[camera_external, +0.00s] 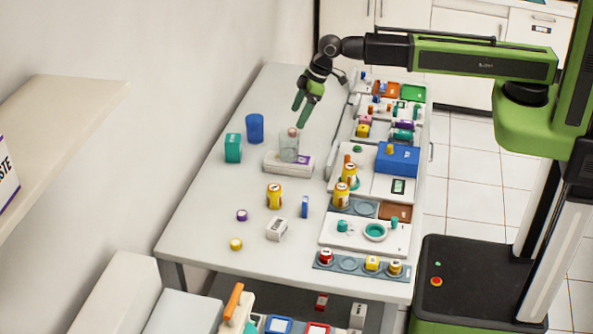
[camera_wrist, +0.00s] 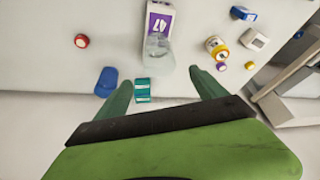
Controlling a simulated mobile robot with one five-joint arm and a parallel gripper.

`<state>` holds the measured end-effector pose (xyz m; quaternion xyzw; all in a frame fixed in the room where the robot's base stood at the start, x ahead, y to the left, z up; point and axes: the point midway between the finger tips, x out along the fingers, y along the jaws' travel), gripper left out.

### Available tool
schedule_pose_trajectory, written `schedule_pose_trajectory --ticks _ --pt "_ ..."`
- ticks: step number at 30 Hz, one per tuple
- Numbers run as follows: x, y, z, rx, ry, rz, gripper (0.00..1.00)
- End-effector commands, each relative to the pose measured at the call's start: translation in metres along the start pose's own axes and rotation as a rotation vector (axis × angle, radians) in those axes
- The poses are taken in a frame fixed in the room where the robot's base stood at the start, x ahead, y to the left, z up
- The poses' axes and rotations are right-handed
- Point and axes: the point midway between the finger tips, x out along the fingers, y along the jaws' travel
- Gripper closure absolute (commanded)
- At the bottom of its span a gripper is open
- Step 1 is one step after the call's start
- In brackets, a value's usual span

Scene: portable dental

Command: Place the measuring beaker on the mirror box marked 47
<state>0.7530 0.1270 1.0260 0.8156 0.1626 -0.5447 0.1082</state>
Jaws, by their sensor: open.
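The clear measuring beaker (camera_external: 289,147) stands upright on the white mirror box (camera_external: 272,166), away from its purple label. In the wrist view the beaker (camera_wrist: 156,52) covers the near end of the box (camera_wrist: 167,8), whose purple label reads 47. I cannot tell how much of the beaker's base rests on the box. My gripper (camera_external: 300,112) is open and empty, above and apart from the beaker. In the wrist view the fingers (camera_wrist: 163,92) are spread wide, with the beaker beyond their tips.
A blue cup (camera_external: 255,128) and a teal box (camera_external: 233,148) stand left of the beaker. A red round item (camera_wrist: 81,41) lies apart on the table. Crowded trays (camera_external: 372,187) line the right side. The table's left front is mostly free.

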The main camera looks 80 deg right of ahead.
Motion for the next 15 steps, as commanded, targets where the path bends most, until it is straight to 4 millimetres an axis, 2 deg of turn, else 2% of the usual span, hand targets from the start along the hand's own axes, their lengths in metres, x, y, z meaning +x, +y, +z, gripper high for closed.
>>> schedule_pose_trajectory --ticks 3,5,8,9,12,15 --pt "-0.002 0.001 0.003 0.003 -0.004 0.0 0.19" --pt "-0.006 0.006 0.02 0.03 -0.031 0.005 0.19" --pt "-0.024 0.024 0.086 0.142 -0.145 0.023 0.19" --pt "-0.033 0.031 0.116 0.195 -0.199 0.033 0.19" --pt "-0.054 0.042 0.174 0.312 -0.315 0.059 0.19" --pt "-0.065 0.046 0.203 0.376 -0.378 0.075 0.19"
